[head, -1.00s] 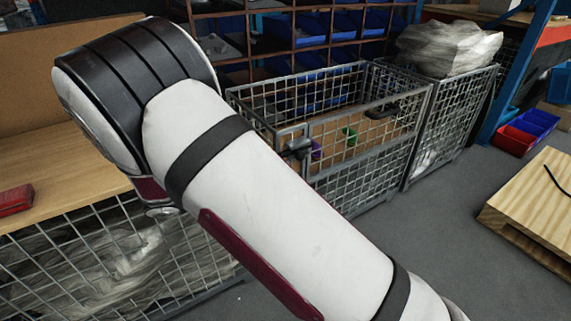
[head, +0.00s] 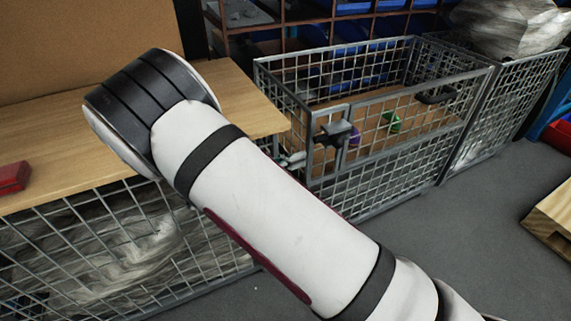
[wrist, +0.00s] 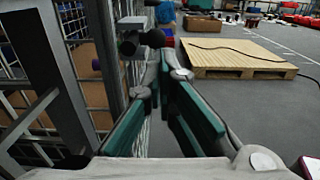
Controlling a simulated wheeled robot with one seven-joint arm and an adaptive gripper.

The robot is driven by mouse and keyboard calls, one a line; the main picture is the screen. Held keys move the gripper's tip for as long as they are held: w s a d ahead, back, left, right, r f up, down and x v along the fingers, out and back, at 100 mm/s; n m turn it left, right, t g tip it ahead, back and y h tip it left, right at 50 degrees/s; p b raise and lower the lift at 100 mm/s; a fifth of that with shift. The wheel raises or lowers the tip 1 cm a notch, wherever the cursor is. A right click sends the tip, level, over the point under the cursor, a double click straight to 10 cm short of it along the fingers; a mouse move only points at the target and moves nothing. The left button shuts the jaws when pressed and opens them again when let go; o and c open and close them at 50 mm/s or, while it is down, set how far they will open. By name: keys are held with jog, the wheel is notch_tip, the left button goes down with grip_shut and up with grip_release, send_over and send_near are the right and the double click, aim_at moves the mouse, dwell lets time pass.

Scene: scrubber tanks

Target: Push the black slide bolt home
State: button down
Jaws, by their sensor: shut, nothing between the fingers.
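The black slide bolt (head: 335,132) sits at the upper left corner of the front of a grey wire-mesh cage in the head view. In the wrist view a dark bolt knob (wrist: 130,43) shows just beyond my fingertips, beside the cage's upright bars. My gripper (wrist: 163,65) has green-padded fingers that come together at the tips, shut and empty. It points at the bolt from close by; I cannot tell whether it touches.
The mesh cage (head: 372,165) holds a purple item (head: 355,136) and a green item (head: 391,122). A wooden bench (head: 45,192) with a red box (head: 14,177) stands left. A wooden pallet (wrist: 235,58) lies on open grey floor to the right.

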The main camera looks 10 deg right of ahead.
aim_at(335, 146)
jog(key=b+x, duration=0.3)
jog(key=x, duration=0.5)
jog(key=shift+w+d, duration=0.1)
jog(key=shift+d, duration=0.25)
jog(key=shift+d, duration=0.1)
jog(key=p+x, duration=0.1)
jog(key=x, duration=0.2)
jog(key=shift+r+p, duration=0.1)
jog(key=shift+p, duration=0.2)
jog(key=shift+w+d, duration=0.15)
jog(key=shift+d, duration=0.15)
jog(key=p+v, duration=0.4)
jog(key=v, duration=1)
jog(key=shift+a, duration=0.15)
